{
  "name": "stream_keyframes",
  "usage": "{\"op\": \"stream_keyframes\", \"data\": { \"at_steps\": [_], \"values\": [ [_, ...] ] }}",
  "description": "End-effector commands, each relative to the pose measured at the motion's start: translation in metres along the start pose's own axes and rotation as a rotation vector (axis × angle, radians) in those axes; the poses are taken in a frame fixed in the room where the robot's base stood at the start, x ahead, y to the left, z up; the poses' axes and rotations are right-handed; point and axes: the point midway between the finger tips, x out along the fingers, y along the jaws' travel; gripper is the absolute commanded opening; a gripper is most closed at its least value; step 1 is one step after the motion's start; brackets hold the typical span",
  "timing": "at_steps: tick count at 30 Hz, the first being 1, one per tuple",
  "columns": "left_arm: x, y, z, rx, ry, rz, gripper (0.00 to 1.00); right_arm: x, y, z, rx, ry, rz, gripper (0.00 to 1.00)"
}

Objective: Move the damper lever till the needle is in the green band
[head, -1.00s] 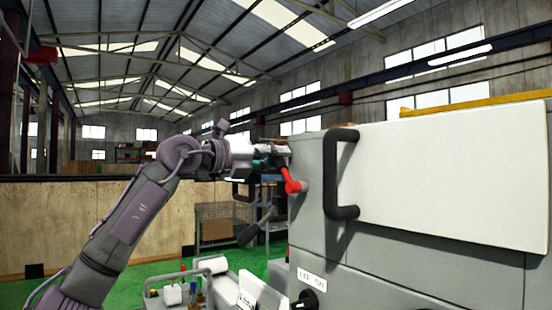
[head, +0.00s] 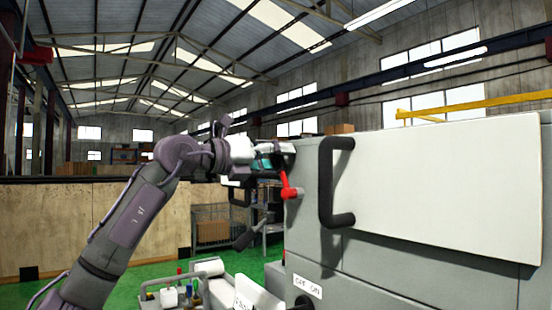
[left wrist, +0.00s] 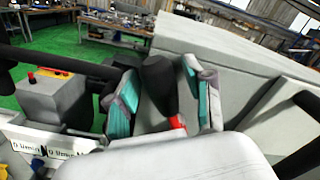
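The damper lever (head: 288,186) is a red arm at the left edge of the grey machine in the head view, rising from its pivot towards my left gripper (head: 276,153). In the left wrist view my left gripper (left wrist: 160,98) has its teal-padded fingers apart, one on each side of a dark rounded handle (left wrist: 159,82). A bit of red (left wrist: 177,122) shows at the handle's base. The handle looks closer to the right finger; contact cannot be told. No needle or green band shows. My right gripper is out of view.
The grey machine (head: 300,232) fills the right, with a white panel (head: 450,180) and a black bar handle (head: 327,185) close right of the lever. An OFF/ON label (head: 308,287) sits below. A tray of small items (head: 180,293) stands lower left.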

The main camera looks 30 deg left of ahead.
Motion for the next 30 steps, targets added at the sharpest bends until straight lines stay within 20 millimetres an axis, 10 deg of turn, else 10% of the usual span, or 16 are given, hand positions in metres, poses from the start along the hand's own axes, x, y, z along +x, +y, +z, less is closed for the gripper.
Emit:
{"op": "stream_keyframes", "data": {
  "at_steps": [11,30],
  "values": [
    [-0.012,0.001,0.001,-0.001,-0.001,0.001,0.52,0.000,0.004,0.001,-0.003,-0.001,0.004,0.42],
    [-0.117,0.001,0.000,-0.001,0.000,0.001,0.52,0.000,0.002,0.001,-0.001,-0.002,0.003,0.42]
  ]
}}
